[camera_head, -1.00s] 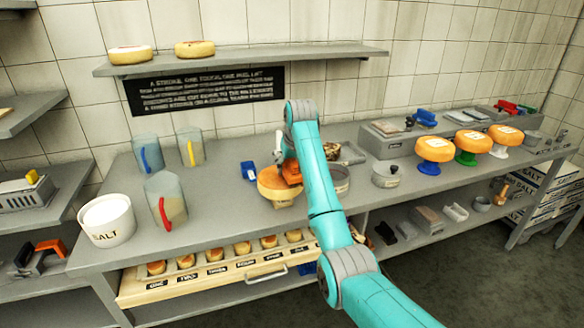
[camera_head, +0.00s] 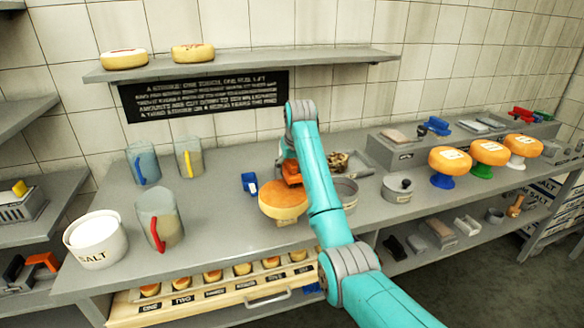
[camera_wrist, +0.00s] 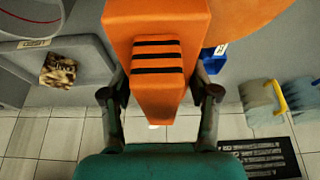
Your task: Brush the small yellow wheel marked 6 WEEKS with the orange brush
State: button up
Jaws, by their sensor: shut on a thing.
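My gripper (camera_wrist: 158,90) is shut on the orange brush (camera_wrist: 157,25), whose block with dark stripes sits between the fingers in the wrist view. In the head view the brush (camera_head: 291,172) shows at the far edge of an orange-yellow wheel (camera_head: 283,203) on the counter, partly behind my arm. That wheel also shows at the top of the wrist view (camera_wrist: 268,18). I cannot read any mark on it, nor tell whether the bristles touch it. Two smaller yellow wheels with red marks, a left one (camera_head: 124,60) and a right one (camera_head: 193,53), lie on the wall shelf.
A small blue object (camera_head: 250,183) stands left of the counter wheel. Jugs (camera_head: 160,217) and a salt tub (camera_head: 95,240) stand at the left. A round grey container (camera_head: 344,190) is close right of my arm. Orange wheels (camera_head: 449,160) on coloured stands are at the right.

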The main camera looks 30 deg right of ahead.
jog(key=r, duration=0.3)
jog(key=shift+w+r, duration=0.15)
jog(key=shift+w, duration=0.15)
jog(key=shift+d+r, duration=0.1)
jog(key=shift+r, duration=2.3)
jog(key=shift+s, duration=0.1)
